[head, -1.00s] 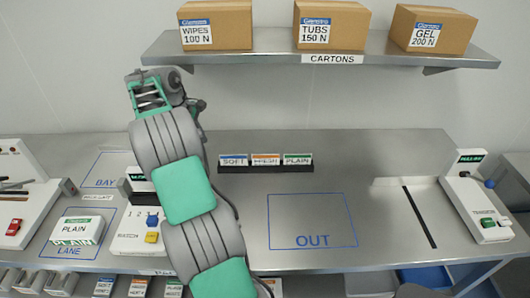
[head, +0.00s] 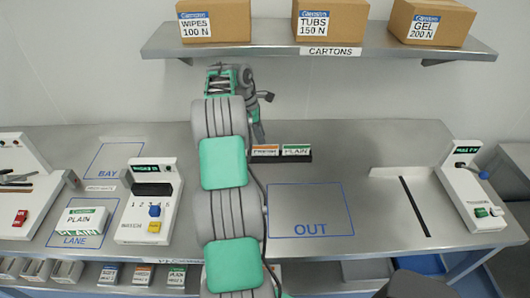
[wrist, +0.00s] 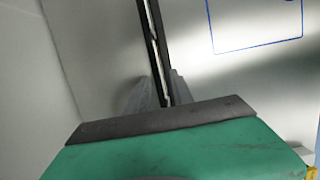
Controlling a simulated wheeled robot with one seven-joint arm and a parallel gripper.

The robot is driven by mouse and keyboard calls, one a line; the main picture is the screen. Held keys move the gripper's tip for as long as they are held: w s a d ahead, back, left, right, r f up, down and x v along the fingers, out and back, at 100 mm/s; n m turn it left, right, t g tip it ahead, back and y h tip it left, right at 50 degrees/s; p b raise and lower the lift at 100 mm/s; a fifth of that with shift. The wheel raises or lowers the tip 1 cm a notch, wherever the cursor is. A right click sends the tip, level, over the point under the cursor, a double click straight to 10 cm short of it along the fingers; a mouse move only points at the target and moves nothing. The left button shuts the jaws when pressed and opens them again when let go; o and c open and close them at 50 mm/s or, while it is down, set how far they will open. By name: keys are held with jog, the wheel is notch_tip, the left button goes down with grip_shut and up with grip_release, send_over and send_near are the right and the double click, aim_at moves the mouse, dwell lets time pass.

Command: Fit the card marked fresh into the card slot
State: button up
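The card rack (head: 304,159) stands on the bench behind the blue OUT outline. An orange-headed card (head: 265,151), its print too blurred to read, and a green-headed PLAIN card (head: 297,151) show in it; its left end is hidden behind my arm. My gripper (head: 259,142) points down at the orange card. In the wrist view, my gripper (wrist: 160,92) has its grey fingers apart, with the dark rack (wrist: 156,40) running between them. I cannot tell whether they touch a card. A white unit with numbers and buttons (head: 145,225) has a dark slot-like opening (head: 152,189); its label is unclear.
A PLAIN carton (head: 82,219) lies in the LANE outline. The BAY (head: 113,160) and OUT (head: 310,211) outlines are empty. A lever unit (head: 474,190) stands at right beside a long dark slit (head: 414,206). Cartons sit on the shelf (head: 320,43) above.

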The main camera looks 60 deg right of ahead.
aim_at(257, 150)
jog(key=x, duration=0.5)
jog(key=shift+f, duration=0.2)
dwell(0.4)
jog(key=shift+c, duration=0.2)
grip_shut()
dwell(1.1)
